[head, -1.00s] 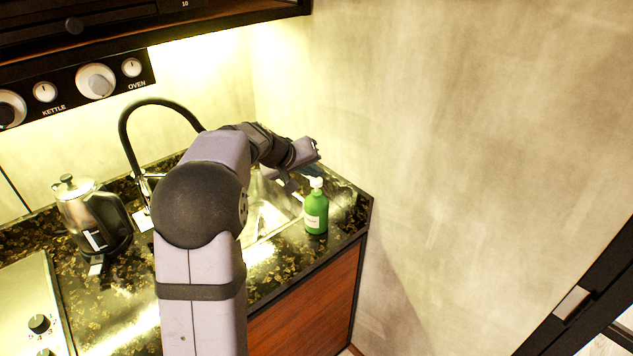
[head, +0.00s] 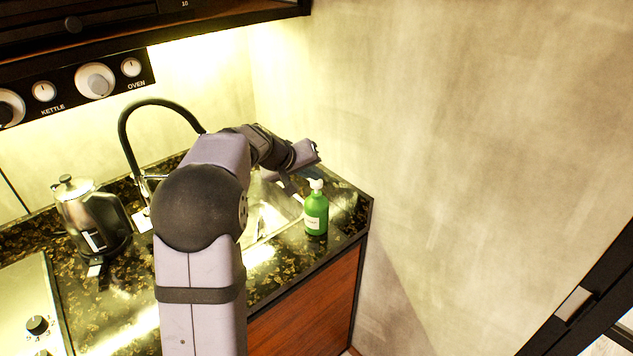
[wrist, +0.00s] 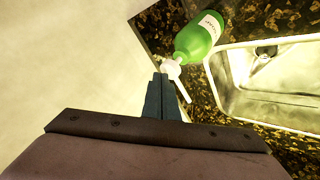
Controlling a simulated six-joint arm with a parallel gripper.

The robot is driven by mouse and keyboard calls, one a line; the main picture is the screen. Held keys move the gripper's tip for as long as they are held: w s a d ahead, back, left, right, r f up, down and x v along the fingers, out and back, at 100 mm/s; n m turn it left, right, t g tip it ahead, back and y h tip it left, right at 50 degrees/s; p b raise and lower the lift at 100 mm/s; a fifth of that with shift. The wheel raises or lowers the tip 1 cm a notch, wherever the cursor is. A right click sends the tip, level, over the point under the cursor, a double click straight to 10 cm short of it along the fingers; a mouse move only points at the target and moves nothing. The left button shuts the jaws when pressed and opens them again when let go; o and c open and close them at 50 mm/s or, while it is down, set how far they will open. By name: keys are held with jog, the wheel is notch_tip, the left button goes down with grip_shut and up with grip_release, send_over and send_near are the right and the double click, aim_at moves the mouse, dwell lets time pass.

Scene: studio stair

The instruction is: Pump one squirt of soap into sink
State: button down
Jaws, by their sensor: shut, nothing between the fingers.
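A green soap bottle (head: 316,214) with a white pump head (head: 316,184) stands upright on the dark speckled counter, at the sink's right edge. My gripper (wrist: 160,80) is shut and empty. Its tips are close to the pump head; I cannot tell whether they touch. In the head view my arm hides part of the sink (head: 262,222).
A black curved faucet (head: 130,140) rises behind the sink. A metal kettle (head: 92,215) stands on the counter at left, beside a hob (head: 25,300). A bare wall (head: 430,150) closes the right side, near my gripper.

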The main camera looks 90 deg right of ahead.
jog(key=shift+f+b, duration=0.65)
jog(key=shift+f, duration=0.1)
dwell(0.8)
jog(key=shift+r+p, duration=0.9)
jog(key=shift+r, duration=0.5)
jog(key=shift+r, duration=0.1)
jog(key=shift+r+p, duration=1.8)
jog(key=shift+r, duration=0.65)
